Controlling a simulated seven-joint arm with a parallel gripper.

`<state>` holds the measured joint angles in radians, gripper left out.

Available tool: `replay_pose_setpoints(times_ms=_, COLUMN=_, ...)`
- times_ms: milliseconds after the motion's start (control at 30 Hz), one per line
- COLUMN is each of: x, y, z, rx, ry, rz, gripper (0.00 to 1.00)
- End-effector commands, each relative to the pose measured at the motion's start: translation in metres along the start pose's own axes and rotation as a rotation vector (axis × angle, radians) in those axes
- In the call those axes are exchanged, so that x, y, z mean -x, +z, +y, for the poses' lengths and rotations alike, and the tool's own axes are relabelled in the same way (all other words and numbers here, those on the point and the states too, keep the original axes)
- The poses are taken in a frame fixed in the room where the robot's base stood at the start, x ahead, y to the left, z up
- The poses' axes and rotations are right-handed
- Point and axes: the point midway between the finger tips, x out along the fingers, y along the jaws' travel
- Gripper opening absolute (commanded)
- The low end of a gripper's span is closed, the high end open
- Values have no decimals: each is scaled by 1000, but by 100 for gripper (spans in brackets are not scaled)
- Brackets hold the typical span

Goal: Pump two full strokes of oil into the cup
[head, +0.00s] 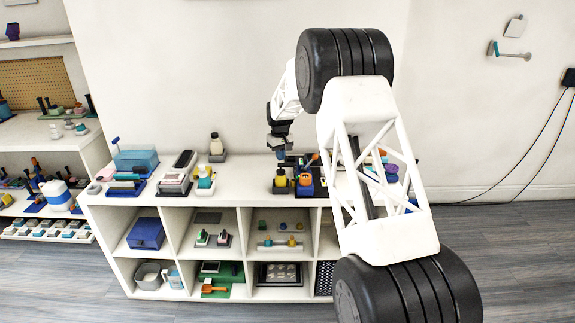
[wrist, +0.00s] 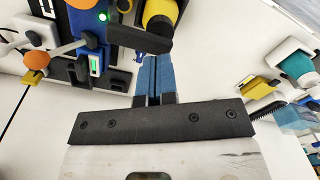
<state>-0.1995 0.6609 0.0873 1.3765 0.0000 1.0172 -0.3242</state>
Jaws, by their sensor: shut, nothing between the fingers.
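A yellow bottle (head: 280,182) with a black top stands on a dark base on the white shelf unit; I cannot be sure it is the oil pump. In the wrist view the yellow body (wrist: 161,14) shows at the top, with a black bar-like part (wrist: 139,38) just beyond my fingertips. My gripper (head: 281,157) is above the yellow bottle, pointing down. Its blue fingers (wrist: 155,62) are shut and empty, close to the black part; whether they touch it I cannot tell. I cannot make out the cup with certainty.
Right beside the yellow bottle is a blue stand (head: 305,191) with an orange part.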

Motion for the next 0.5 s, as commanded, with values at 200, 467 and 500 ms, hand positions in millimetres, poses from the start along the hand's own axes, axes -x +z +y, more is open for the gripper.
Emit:
replay_pose_setpoints(times_ms=200, x=0, y=0, z=0, rx=0, ry=0, rz=0, gripper=0)
replay_pose_setpoints(times_ms=467, x=-4, y=0, z=0, rx=0, ry=0, rz=0, gripper=0)
replay_pose_setpoints(times_ms=500, x=-5, y=0, z=0, rx=0, ry=0, rz=0, gripper=0)
